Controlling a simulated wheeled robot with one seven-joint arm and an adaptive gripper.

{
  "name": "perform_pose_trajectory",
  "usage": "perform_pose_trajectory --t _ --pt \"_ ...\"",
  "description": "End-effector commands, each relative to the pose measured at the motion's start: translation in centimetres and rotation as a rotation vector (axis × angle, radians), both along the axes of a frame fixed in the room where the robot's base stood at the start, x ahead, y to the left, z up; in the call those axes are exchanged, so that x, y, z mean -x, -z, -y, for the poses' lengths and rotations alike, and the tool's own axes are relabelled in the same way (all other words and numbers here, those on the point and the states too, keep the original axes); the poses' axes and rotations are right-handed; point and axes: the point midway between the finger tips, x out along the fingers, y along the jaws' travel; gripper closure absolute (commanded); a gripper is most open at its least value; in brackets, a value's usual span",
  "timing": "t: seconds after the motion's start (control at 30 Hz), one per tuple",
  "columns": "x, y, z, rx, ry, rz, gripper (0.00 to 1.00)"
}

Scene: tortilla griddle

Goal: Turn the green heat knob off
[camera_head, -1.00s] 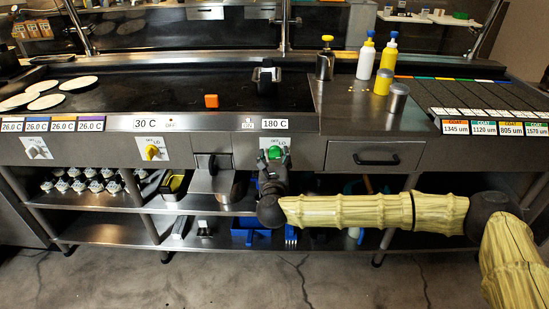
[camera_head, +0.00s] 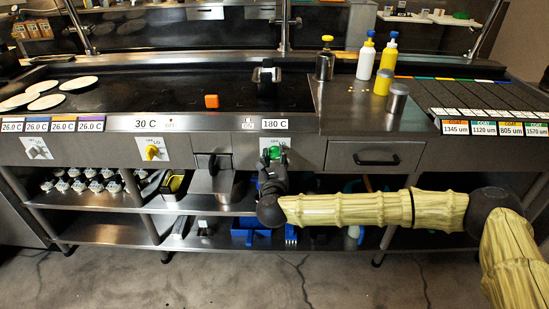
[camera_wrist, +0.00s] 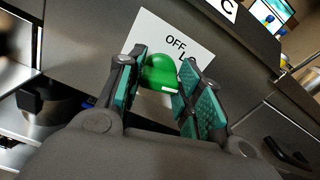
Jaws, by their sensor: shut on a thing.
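The green heat knob (camera_head: 275,153) is on the front panel of the griddle, below the 180 C display (camera_head: 275,124). In the wrist view the green knob (camera_wrist: 160,73) sits on a white label plate (camera_wrist: 187,38) marked OFF, with a small pale mark on its lower face. My gripper (camera_head: 273,160) reaches up to the knob from below. In the wrist view the fingers of my gripper (camera_wrist: 157,80) lie on either side of the knob, shut on it. The fingers hide part of the label.
A yellow knob (camera_head: 152,153) and a grey knob (camera_head: 37,152) are farther left on the panel. A drawer with a black handle (camera_head: 376,159) is to the right. A metal bin (camera_head: 213,183) hangs left of my gripper. Bottles and shakers stand on the worktop.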

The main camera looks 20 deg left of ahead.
Motion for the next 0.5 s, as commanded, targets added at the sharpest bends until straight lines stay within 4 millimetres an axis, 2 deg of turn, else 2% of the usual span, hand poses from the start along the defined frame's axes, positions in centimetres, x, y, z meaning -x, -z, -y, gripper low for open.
perform_pose_trajectory --t 0.5 --pt "0.11 -0.14 -0.25 0.41 -0.002 0.119 0.88"
